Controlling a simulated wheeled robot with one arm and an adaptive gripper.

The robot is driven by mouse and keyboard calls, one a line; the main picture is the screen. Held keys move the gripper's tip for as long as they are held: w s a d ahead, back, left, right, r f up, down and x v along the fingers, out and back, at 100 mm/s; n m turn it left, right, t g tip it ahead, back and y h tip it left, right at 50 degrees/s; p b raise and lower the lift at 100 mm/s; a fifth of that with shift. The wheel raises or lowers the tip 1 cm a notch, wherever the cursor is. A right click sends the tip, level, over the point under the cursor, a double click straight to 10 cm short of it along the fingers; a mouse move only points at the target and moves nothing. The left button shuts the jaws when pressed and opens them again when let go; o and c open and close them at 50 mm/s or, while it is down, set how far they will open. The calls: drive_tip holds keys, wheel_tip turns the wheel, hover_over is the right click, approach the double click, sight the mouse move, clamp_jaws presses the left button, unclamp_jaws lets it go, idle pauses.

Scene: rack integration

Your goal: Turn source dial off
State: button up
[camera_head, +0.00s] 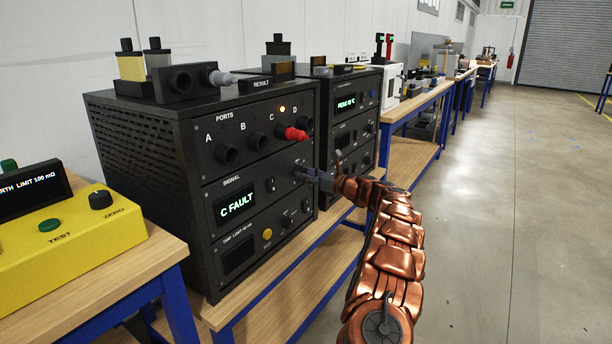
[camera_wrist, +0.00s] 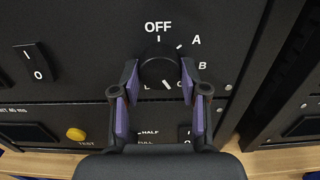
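The source dial (camera_wrist: 160,66) is a round black knob on a black panel in the wrist view. White marks OFF, A, B and C run around its upper and right side; a letter at lower left is partly covered. In the head view my gripper (camera_head: 312,176) is at the SIGNAL panel (camera_head: 237,206), whose green display reads C FAULT, and hides the dial.
A switch marked I and O (camera_wrist: 35,63) and a yellow TEST button (camera_wrist: 76,134) are near the dial. A red plug (camera_head: 293,134) sits in the ports row above. A second black unit (camera_head: 352,115) stands close on the right. The aisle floor is clear.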

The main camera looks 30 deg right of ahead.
drive_tip(key=c, duration=0.5)
drive_tip(key=shift+c, duration=0.2)
drive_tip(key=shift+f, duration=0.1)
drive_tip(key=shift+r+n+b, duration=0.2)
drive_tip(key=shift+n+b, duration=7.1)
drive_tip(key=shift+n, duration=7.7)
